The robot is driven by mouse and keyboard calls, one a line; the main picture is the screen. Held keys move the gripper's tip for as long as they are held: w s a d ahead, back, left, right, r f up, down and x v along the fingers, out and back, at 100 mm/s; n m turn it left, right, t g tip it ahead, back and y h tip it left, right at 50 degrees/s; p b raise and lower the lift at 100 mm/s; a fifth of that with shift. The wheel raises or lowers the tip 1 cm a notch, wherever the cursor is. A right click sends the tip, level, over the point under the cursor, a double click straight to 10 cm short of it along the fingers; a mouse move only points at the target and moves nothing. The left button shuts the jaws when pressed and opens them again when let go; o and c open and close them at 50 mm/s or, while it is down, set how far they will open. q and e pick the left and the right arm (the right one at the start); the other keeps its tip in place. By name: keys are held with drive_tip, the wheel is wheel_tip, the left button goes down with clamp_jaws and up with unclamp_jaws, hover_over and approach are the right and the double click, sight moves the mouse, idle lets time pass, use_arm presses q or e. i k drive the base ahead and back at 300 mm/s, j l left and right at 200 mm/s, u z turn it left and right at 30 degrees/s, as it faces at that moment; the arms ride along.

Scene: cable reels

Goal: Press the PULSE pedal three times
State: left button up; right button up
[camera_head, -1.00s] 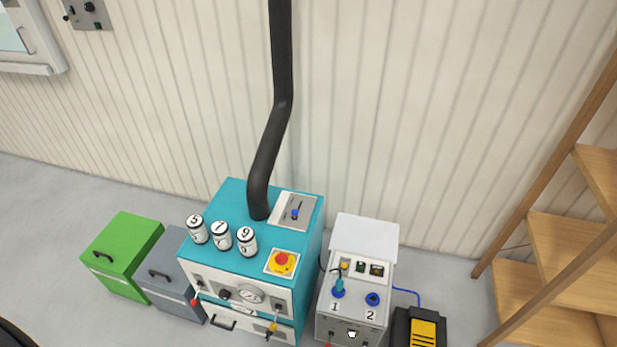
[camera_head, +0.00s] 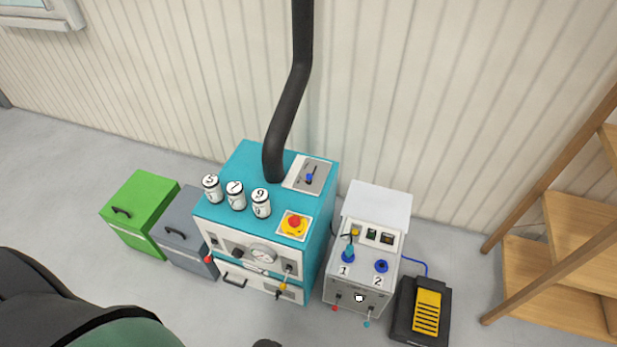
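A black foot pedal with a yellow ribbed plate (camera_head: 427,311) lies on the floor at the lower right; I cannot read a label on it. A blue cable runs from it to the grey-white box (camera_head: 377,205) on its left, which has two blue sockets marked 1 and 2. A teal plug stands in socket 1. Neither gripper can be seen. A dark rounded shape with a green part at the lower left seems to be part of my own body.
A teal machine (camera_head: 252,159) with a black pipe, numbered dials and a red-yellow button stands left of the box. A green bin (camera_head: 152,192) and a grey bin (camera_head: 184,203) stand further left. Wooden shelves (camera_head: 560,222) stand at right. Floor between pedal and shelves is clear.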

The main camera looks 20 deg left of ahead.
sight(427, 314)
drive_tip(key=k+l+z, duration=0.3)
drive_tip(key=k, duration=0.15)
drive_tip(key=k+l+z, duration=0.25)
drive_tip(key=k+l, duration=0.1)
drive_tip(key=k, duration=0.1)
